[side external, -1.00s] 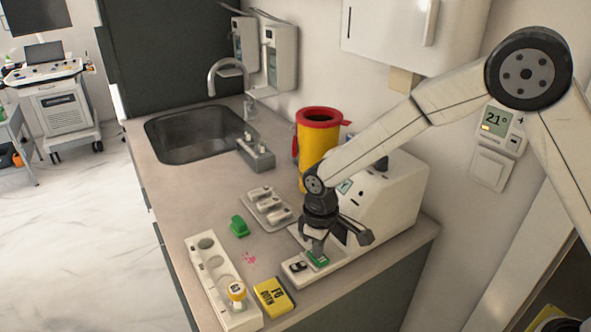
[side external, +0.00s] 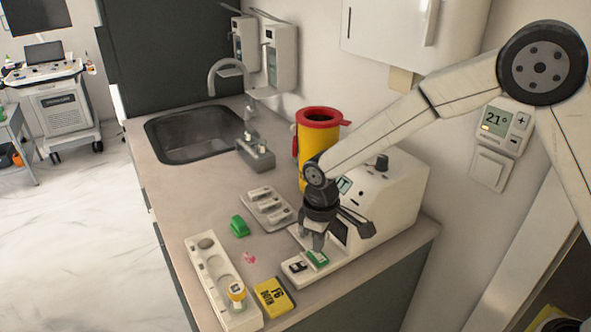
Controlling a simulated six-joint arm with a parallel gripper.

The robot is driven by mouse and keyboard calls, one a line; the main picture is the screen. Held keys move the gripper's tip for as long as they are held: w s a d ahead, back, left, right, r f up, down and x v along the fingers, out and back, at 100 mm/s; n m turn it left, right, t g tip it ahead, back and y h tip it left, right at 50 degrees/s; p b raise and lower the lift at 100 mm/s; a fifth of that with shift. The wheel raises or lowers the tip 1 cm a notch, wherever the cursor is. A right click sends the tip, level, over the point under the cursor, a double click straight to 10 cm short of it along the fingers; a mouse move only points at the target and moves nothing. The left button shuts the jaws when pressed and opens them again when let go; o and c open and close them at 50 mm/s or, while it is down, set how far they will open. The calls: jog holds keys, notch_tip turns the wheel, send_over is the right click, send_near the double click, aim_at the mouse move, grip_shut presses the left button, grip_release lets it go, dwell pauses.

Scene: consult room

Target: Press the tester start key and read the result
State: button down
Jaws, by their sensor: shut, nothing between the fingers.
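The tester (side external: 385,197) is a white box with a low front ledge, standing on the counter against the wall at the right. A green key (side external: 317,258) sits on its front ledge beside a black one (side external: 298,266). My gripper (side external: 318,246) is shut and empty, pointing down just above and behind the green key. Whether the fingertips touch the key I cannot tell.
A white rack (side external: 212,268) with a yellow-capped vial (side external: 237,292), a yellow box (side external: 273,297), a green block (side external: 239,226) and a grey tray (side external: 267,205) stand left of the tester. A yellow sharps bin (side external: 309,145) stands behind. The counter (side external: 185,195) is clear at left.

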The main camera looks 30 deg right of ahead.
jog(key=shift+r, duration=2.4)
jog(key=shift+r, duration=0.1)
jog(key=shift+s+d+r, duration=0.15)
jog(key=shift+d, duration=0.1)
jog(key=s+d+f+m+t, duration=0.1)
jog(key=s+d+m, duration=0.5)
jog(key=s+d, duration=0.8)
jog(key=shift+s+d+f+t, duration=0.15)
jog(key=shift+s+f+t, duration=0.1)
jog(key=shift+s+t, duration=0.4)
jog(key=shift+w, duration=0.2)
